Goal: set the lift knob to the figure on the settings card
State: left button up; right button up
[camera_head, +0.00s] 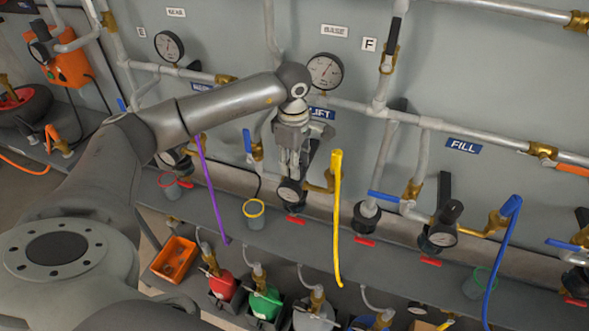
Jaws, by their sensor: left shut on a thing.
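My left arm reaches across from the left, and its left gripper (290,168) points down in front of the wall, just below the blue LIFT sign (322,113). Its fingers are closed on the top of the lift regulator, whose gauge (289,194) shows right under the fingertips. The lift knob itself is mostly hidden by the fingers, and its setting cannot be read. A small dial too small to read is on that gauge. I cannot make out a settings card with a figure. My right gripper is not in view.
A large gauge (325,71) hangs above the LIFT sign. A yellow hose (337,220) hangs just right of the gripper, and a purple hose (210,190) to its left. A yellow-rimmed cup (254,213) stands on the shelf. Another regulator (442,234) stands further right.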

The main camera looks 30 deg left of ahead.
pick_arm(q)
jog(key=m+b, duration=0.2)
jog(key=shift+f+m, duration=0.15)
jog(key=shift+m, duration=0.25)
jog(key=m+b, duration=0.2)
jog(key=m, duration=0.1)
jog(key=shift+a+m, duration=0.1)
jog(key=shift+m, duration=0.2)
jog(key=m+b, duration=0.2)
jog(key=m, duration=0.1)
jog(key=shift+w, duration=0.1)
jog(key=shift+r+m+b, duration=0.2)
jog(key=shift+m+b, duration=0.3)
jog(key=shift+m, duration=1)
jog(key=o, duration=1)
jog(key=shift+o, duration=0.2)
